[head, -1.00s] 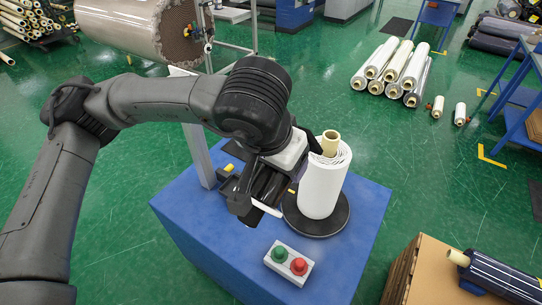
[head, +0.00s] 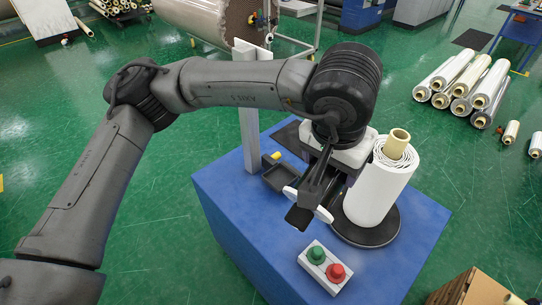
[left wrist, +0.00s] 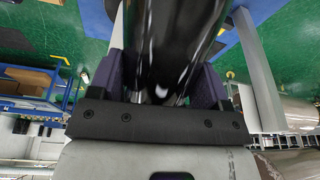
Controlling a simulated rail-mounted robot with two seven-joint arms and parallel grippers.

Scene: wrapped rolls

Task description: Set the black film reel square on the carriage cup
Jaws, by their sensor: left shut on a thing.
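My left gripper (head: 308,204) hangs over the blue stand, close to the left side of the standing white roll. In the left wrist view a glossy black film reel (left wrist: 178,45) lies between the gripper's dark purple jaws, which are shut on it. A small dark open tray-like part (head: 280,178) sits at the foot of the grey post, left of the gripper. I cannot tell for sure whether it is the carriage cup. My right gripper is out of view.
The white roll (head: 375,195) stands on a black disc (head: 362,233) on the blue stand (head: 225,195). A grey post (head: 249,115) rises behind. A button box (head: 323,267) is at the stand's front. A cardboard box (head: 470,290) is lower right.

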